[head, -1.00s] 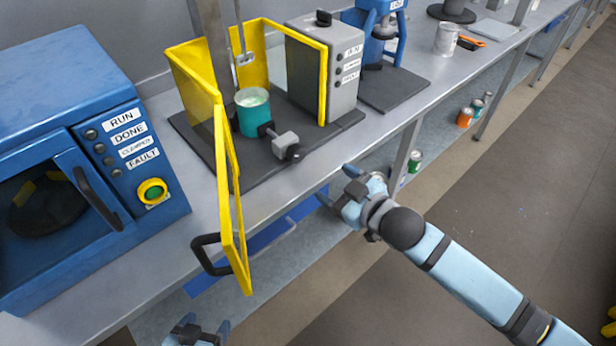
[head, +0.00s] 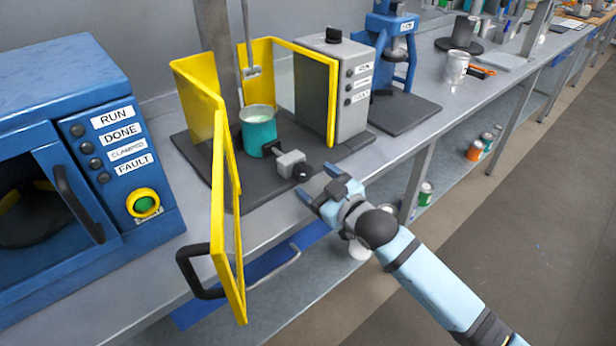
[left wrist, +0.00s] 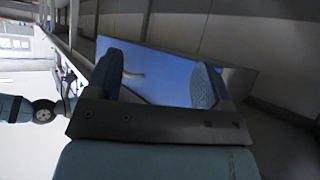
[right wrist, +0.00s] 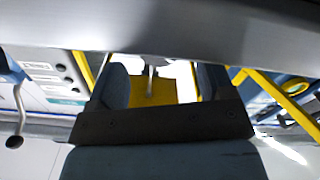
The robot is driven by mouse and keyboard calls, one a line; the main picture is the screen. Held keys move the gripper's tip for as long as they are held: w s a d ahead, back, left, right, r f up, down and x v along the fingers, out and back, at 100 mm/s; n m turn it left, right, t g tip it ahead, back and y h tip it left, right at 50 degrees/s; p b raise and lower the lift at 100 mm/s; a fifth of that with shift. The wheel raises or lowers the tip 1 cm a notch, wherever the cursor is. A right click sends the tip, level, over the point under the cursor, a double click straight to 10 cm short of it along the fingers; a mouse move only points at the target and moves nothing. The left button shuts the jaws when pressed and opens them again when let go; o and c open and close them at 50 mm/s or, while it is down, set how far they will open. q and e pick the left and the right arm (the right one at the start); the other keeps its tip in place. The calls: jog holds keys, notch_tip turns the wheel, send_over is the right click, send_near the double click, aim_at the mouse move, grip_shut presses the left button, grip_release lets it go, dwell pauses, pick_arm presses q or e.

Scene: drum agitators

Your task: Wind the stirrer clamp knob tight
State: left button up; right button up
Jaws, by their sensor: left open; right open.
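The stirrer clamp is a grey block (head: 290,158) beside a teal can (head: 258,132) with pale contents. Its black knob (head: 301,172) faces the bench's front edge. A stirrer rod with a small paddle (head: 251,72) hangs above the can. My right gripper (head: 319,184) is open and empty, just in front of the knob and apart from it; its open fingers also show in the right wrist view (right wrist: 164,82), where I cannot make out the knob. My left gripper (left wrist: 162,76) is open and empty in the left wrist view and outside the head view.
A yellow-framed guard (head: 207,88) surrounds the can, its door (head: 222,215) swung out towards the front with a black handle (head: 196,276). A grey control box (head: 340,90) stands right of the can. A blue machine (head: 85,150) stands left.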

aim_at(306, 175)
jog(key=shift+x, duration=1.6)
